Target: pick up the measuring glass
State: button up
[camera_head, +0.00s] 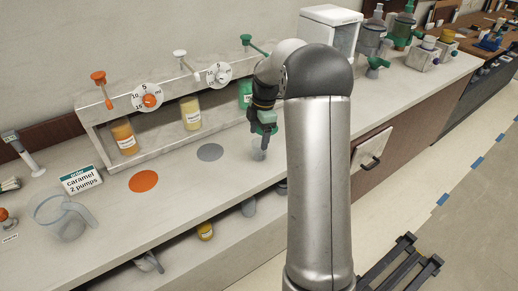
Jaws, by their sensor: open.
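A small clear glass, which looks like the measuring glass (259,153), stands upright on the pale counter (190,205), near the front of the shelf unit. My gripper (265,138) points down at it, with the fingers at or just above its rim. The jaws are open. The fingers and my arm hide part of the glass's upper edge, and I cannot tell whether they touch it or are around it.
A shelf unit (160,160) with pump bottles and dials stands behind. An orange disc (143,181) and a grey disc (210,152) lie on the counter. A clear pitcher (70,229) and an order card (81,178) are at left. My arm hides the counter to the right.

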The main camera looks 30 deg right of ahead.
aim_at(260, 143)
jog(key=shift+s+a+f+p, duration=0.1)
jog(key=shift+f+p, duration=0.25)
jog(key=shift+f, duration=1.2)
jog(key=shift+s+a+f+p, duration=0.1)
jog(key=shift+f+p, duration=0.2)
jog(key=shift+f, duration=1.2)
jog(key=c, duration=1)
